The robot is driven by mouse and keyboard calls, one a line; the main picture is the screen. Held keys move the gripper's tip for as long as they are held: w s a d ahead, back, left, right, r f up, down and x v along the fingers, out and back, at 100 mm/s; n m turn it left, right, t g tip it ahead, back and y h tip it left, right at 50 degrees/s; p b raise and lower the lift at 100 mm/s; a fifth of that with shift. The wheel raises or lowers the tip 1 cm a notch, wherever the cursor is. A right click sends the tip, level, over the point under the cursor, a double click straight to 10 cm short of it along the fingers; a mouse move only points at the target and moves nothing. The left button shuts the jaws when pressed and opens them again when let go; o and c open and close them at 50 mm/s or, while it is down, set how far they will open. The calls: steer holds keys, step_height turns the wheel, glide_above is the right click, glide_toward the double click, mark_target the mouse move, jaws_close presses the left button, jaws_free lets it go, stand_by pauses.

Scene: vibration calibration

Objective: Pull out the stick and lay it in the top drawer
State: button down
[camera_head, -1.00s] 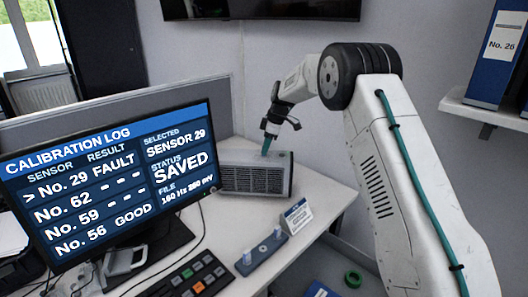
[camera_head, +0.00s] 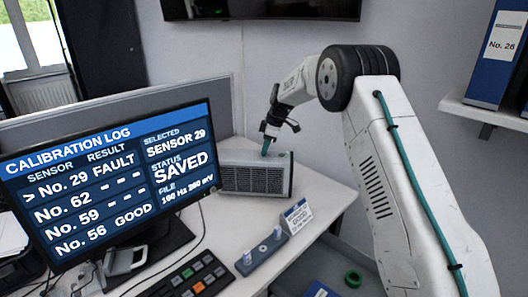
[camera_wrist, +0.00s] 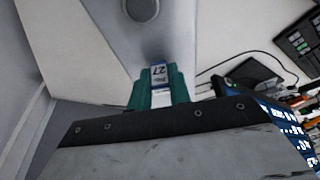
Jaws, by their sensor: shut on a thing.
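My gripper (camera_head: 265,152) points down at the top of a grey box with a dark grille (camera_head: 253,179) at the back of the desk. In the wrist view its teal fingers (camera_wrist: 157,84) are shut on a small stick (camera_wrist: 159,74) with a blue and white label that appears to read No. 27, upside down. In the head view the stick is too small or hidden to make out. I cannot tell whether its end is still in the box.
A monitor (camera_head: 110,185) showing a calibration log stands at the left. A blue-grey holder with pegs (camera_head: 262,252), a small card (camera_head: 297,216) and a keypad (camera_head: 190,276) are on the desk. A green ring (camera_head: 352,279) lies lower, right of the desk edge.

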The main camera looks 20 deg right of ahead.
steer(key=shift+r, duration=0.85)
stand_by(0.9)
steer(key=shift+r, duration=1.65)
steer(key=shift+r, duration=0.1)
